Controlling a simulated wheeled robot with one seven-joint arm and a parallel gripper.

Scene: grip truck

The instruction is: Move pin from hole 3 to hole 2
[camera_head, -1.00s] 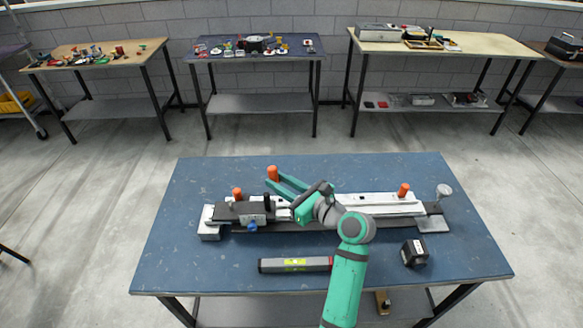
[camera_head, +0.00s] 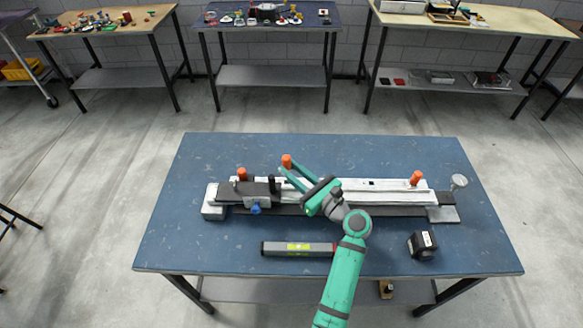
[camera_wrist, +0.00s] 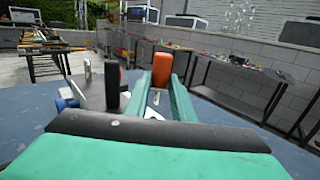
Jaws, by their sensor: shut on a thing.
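My gripper (camera_head: 286,168) is shut on an orange-topped pin (camera_head: 287,161), near the back edge of the white rail. In the wrist view the pin (camera_wrist: 161,66) stands upright between the two green fingers. Its lower end is not clear, so I cannot tell whether it touches the rail. The long fixture with the white rail (camera_head: 395,185) lies across the blue table. A small dark hole (camera_head: 372,183) shows in the rail, right of my gripper. My arm hides part of the rail's middle. Hole numbers cannot be read.
Other orange pins stand at the fixture's left (camera_head: 242,174) and right (camera_head: 416,178). A black post (camera_head: 272,185) stands just left of my gripper. A level (camera_head: 298,249) and a black box (camera_head: 422,245) lie in front. The blue table's (camera_head: 210,150) back is clear.

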